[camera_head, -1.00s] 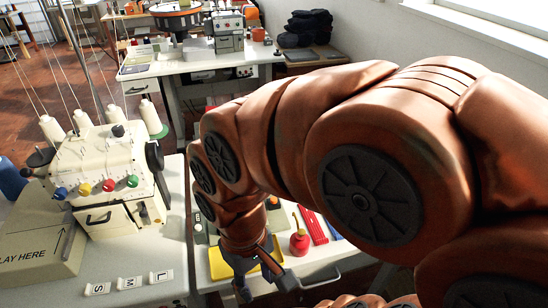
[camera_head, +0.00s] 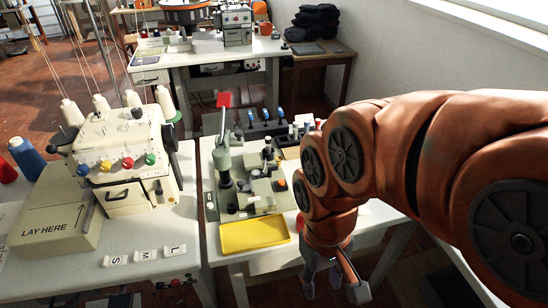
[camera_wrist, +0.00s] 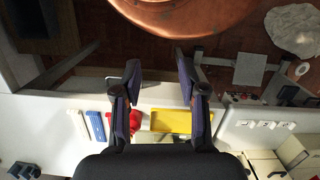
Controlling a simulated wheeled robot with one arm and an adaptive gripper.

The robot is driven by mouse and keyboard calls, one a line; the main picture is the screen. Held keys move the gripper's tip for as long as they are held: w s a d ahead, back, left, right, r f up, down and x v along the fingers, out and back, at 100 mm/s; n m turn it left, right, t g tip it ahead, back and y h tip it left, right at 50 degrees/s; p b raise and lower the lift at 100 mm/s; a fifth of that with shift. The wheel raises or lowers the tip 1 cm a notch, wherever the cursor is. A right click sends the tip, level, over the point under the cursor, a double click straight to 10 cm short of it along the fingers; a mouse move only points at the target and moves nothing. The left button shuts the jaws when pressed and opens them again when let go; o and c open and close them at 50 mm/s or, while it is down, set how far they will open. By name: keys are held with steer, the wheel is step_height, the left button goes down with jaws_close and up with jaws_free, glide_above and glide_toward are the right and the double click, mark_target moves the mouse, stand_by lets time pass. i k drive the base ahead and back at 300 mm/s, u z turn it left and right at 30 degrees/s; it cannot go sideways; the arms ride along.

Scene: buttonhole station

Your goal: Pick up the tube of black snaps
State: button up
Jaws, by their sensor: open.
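Several small upright tubes (camera_head: 298,130) stand at the back right of the press table in the head view, partly behind my arm. They are too small to tell which one holds black snaps. My gripper (camera_head: 322,282) hangs at the front edge of that table, right of the yellow tray (camera_head: 254,234), well apart from the tubes. In the wrist view my gripper (camera_wrist: 159,80) has its two fingers spread with nothing between them. I cannot make out the tubes in the wrist view.
A green-grey snap press (camera_head: 224,160) with a red handle end stands behind the tray. A black rack (camera_head: 262,132) with blue-topped items is behind it. A sewing machine (camera_head: 122,150) stands on the left table. A red object (camera_wrist: 135,119) and a blue strip (camera_wrist: 78,124) lie near the tray.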

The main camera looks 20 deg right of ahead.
mark_target(268, 139)
steer(key=z, duration=0.3)
steer(key=i, duration=0.4)
steer(key=z, duration=1.2)
steer(key=k, duration=1.75)
steer(key=u, duration=0.9)
steer(key=i, duration=0.95)
